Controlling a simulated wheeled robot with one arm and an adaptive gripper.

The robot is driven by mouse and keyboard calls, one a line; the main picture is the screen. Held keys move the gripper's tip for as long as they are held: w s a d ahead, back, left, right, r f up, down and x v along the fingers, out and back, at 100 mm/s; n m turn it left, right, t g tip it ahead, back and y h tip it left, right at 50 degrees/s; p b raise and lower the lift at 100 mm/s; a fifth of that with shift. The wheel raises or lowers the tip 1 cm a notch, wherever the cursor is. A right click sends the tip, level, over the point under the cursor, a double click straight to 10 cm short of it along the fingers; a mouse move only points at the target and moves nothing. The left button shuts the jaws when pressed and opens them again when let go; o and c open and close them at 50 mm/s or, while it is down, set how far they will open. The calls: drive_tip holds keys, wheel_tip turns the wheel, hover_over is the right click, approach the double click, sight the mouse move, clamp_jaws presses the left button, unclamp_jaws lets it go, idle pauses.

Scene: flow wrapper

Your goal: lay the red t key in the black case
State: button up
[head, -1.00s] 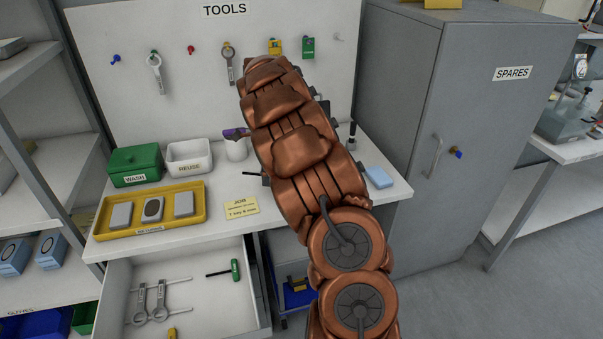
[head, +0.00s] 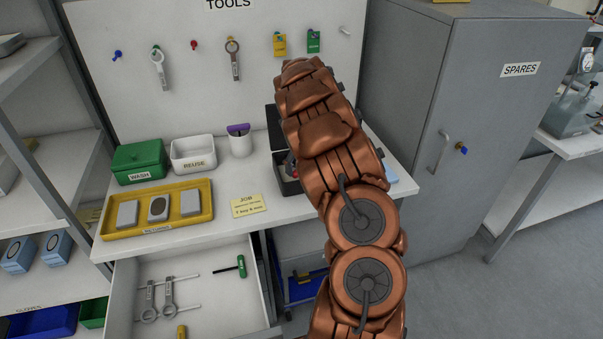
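The black case (head: 285,187) stands open on the bench behind my arm, its left side showing and the rest hidden. A small red bit (head: 294,170) shows at the case's inside edge beside my arm. It may be part of the red t key, but too little shows to be sure. My gripper is hidden behind my own copper arm, over or near the case, so what it holds does not show. A green-handled t key (head: 240,266) lies in the open drawer (head: 207,314).
On the bench stand a green WASH box (head: 138,176), a white REUSE bin (head: 193,167), a white cup (head: 240,146) with a purple item and a yellow tray (head: 157,232) of grey blocks. A JOB card (head: 247,206) lies in front. The SPARES cabinet (head: 432,131) stands right.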

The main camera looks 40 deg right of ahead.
drive_tip(key=shift+f+p, duration=0.6)
drive_tip(key=shift+f, duration=1.65)
drive_tip(key=shift+a+f, duration=0.1)
drive_tip(key=shift+f, duration=0.05)
drive_tip(key=o, duration=0.9)
